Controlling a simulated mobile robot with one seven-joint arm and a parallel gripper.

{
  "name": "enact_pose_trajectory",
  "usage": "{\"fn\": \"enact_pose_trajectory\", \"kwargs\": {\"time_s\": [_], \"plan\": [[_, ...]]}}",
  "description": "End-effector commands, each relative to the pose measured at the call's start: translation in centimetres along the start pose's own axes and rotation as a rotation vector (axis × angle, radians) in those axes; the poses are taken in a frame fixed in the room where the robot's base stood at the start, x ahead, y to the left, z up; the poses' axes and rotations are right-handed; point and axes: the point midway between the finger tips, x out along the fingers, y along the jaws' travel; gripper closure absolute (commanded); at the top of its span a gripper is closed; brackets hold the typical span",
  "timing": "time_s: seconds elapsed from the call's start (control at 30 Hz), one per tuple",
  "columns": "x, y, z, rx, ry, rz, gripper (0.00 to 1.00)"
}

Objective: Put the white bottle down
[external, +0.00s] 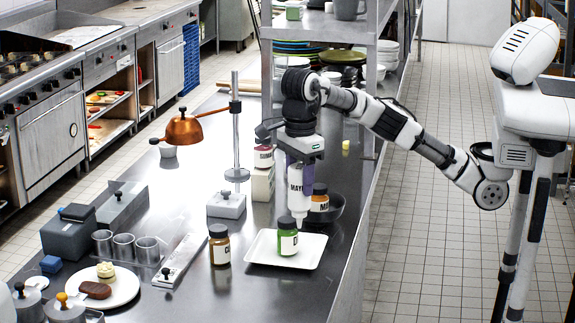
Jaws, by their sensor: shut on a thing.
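The white bottle (295,192), with dark lettering that begins "MAY", hangs nozzle down in my gripper (299,158). My gripper is shut on its upper part from above. Its nozzle tip is near the green jar (288,240), just to the right of it. The green jar stands on a white rectangular tray (262,258) on the steel counter. I cannot tell whether the nozzle is above or behind the tray.
A dark bowl (337,207) and an orange jar (320,201) are just right of the bottle. A brown jar (219,246) stands left of the tray. A shelf with plates (343,57) is behind. Bare counter (190,205) lies left.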

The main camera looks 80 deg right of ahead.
Motion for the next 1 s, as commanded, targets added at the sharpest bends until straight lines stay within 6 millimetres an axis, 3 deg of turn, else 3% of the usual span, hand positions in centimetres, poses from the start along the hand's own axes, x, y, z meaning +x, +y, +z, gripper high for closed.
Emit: {"fn": "enact_pose_trajectory", "kwargs": {"time_s": [0.27, 0.7, 0.83, 1.0], "plan": [[1.0, -0.1, 0.0, -0.004, 0.002, -0.001, 0.66], [11.9, 0.0, -0.1, -0.007, 0.003, 0.002, 0.66], [14.3, 0.0, -0.1, -0.006, 0.002, 0.001, 0.66], [15.7, 0.0, 0.0, -0.005, 0.000, 0.001, 0.66]]}}
